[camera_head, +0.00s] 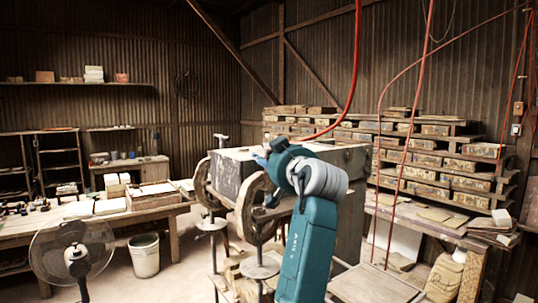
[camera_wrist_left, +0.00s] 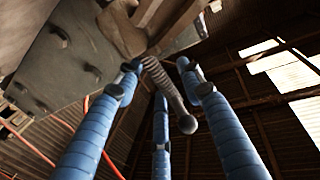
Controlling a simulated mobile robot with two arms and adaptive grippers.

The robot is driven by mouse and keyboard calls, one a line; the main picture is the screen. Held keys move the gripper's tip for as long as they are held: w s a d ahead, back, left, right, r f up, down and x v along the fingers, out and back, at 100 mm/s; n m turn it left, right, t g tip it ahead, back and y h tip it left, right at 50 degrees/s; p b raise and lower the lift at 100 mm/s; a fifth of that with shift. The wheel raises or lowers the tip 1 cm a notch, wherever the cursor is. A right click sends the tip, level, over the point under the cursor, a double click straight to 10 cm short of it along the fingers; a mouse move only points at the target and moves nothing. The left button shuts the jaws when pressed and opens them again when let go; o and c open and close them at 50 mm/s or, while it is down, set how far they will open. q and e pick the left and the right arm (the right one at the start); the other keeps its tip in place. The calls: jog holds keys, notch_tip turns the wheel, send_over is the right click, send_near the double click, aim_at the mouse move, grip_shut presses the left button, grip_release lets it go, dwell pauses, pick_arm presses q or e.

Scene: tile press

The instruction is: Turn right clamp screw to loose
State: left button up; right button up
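The tile press, a grey metal box (camera_head: 234,172) with two spoked wheels (camera_head: 250,206), stands in the middle of the head view. My left gripper (camera_head: 266,178) is at the near wheel end of the press, partly hidden by its own wrist. In the left wrist view a ribbed clamp screw (camera_wrist_left: 168,86) with a ball end runs down from a brownish metal bracket (camera_wrist_left: 124,32). The three blue fingers of my left gripper (camera_wrist_left: 159,72) stand apart around it, with visible room on the right side. Whether any finger touches it I cannot tell. My right gripper is not in view.
A floor fan (camera_head: 74,252) and a white bucket (camera_head: 144,256) stand at the left by a workbench (camera_head: 150,214). Racks of tile moulds (camera_head: 440,160) fill the right. A red hose (camera_head: 356,60) hangs near the press. Some floor between bucket and press is clear.

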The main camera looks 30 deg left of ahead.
pick_arm(q)
grip_shut()
jog(key=shift+n+g+y, duration=0.6)
jog(key=shift+g, duration=0.3)
jog(key=n+g+y, duration=0.1)
jog(key=n+g, duration=0.1)
jog(key=g, duration=0.1)
jog(key=shift+n+y, duration=0.3)
jog(key=shift+n+g, duration=0.6)
jog(key=shift+g, duration=0.5)
jog(key=shift+f+g+y, duration=0.15)
jog(key=shift+g+y, duration=0.15)
